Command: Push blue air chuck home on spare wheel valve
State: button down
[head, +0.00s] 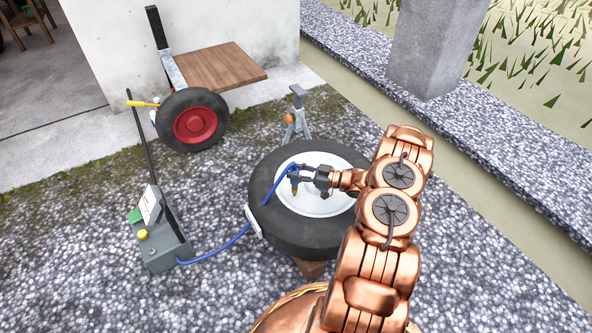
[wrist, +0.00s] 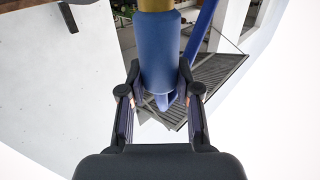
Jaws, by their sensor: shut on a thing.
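The spare wheel (head: 268,221) lies flat in the head view, with a black tyre and a white rim (head: 318,207). My gripper (head: 301,177) is over the left part of the rim. It is shut on the blue air chuck (head: 293,173), whose hose bends away to the left. In the wrist view the chuck (wrist: 161,55) is a blue cylinder between the two fingers of my gripper (wrist: 160,85), with a brass end at the top edge. A small brass part (head: 295,188) shows below the chuck in the head view. I cannot tell whether it is seated on the valve.
A grey inflator box (head: 163,246) stands on the gravel to the left, joined to the blue hose (head: 222,248). A grey stand (head: 297,120) is just behind the wheel. Gravel at front left is clear.

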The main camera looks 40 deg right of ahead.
jog(key=c, duration=0.7)
grip_release()
jog(key=v, duration=1.2)
